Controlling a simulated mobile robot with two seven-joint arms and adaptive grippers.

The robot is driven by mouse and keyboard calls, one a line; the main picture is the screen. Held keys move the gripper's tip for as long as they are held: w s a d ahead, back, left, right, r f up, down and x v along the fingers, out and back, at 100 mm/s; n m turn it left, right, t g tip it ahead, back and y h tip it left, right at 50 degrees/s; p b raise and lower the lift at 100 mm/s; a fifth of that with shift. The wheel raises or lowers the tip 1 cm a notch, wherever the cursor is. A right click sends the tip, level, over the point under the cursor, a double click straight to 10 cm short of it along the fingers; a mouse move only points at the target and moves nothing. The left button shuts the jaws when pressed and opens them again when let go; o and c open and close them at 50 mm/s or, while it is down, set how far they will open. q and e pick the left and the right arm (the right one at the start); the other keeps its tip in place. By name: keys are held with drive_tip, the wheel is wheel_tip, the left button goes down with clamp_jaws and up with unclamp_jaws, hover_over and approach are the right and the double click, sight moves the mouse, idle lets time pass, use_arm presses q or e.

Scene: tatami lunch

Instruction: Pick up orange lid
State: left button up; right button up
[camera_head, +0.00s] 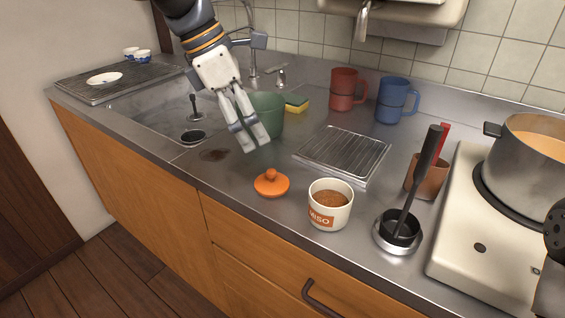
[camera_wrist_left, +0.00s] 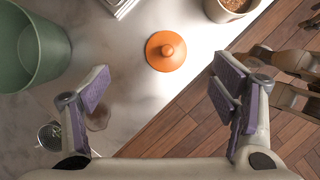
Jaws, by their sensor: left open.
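The orange lid (camera_head: 271,183) is round with a knob on top and lies on the metal counter near its front edge, left of the white miso cup (camera_head: 330,204). In the left wrist view the lid (camera_wrist_left: 166,51) lies beyond the fingers, between their lines and apart from them. My left gripper (camera_head: 254,141) is open and empty above the counter, up and left of the lid, in front of the green bin. Its purple-padded fingers are spread wide in the wrist view (camera_wrist_left: 163,95). At the right edge of the head view a dark part of what may be my right arm shows.
A green bin (camera_head: 266,113) stands behind my left gripper. A metal rack (camera_head: 342,155) lies behind the lid. A ladle stands in a metal holder (camera_head: 396,236) right of the cup, near the stove (camera_head: 484,225). The counter left of the lid is clear apart from a brown stain.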

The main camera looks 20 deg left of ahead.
use_arm(q)
hover_over(270, 171)
drive_tip(key=s+a, duration=0.1)
drive_tip(key=f, duration=0.4)
drive_tip(key=shift+a+f, duration=0.2)
drive_tip(key=shift+f, duration=0.1)
drive_tip(key=x, duration=0.6)
drive_tip(key=shift+w+a+f+b, duration=0.2)
drive_tip(key=shift+f+b, duration=0.1)
drive_tip(key=shift+b, duration=0.1)
drive_tip(key=c, duration=0.9)
drive_tip(key=shift+s, duration=0.1)
drive_tip(key=shift+c, duration=1.3)
use_arm(e)
drive_tip(key=shift+s+f, duration=0.25)
drive_tip(key=shift+s, duration=0.4)
drive_tip(key=shift+s+f, duration=0.25)
drive_tip(key=shift+s, duration=0.35)
use_arm(q)
drive_tip(key=shift+c, duration=0.3)
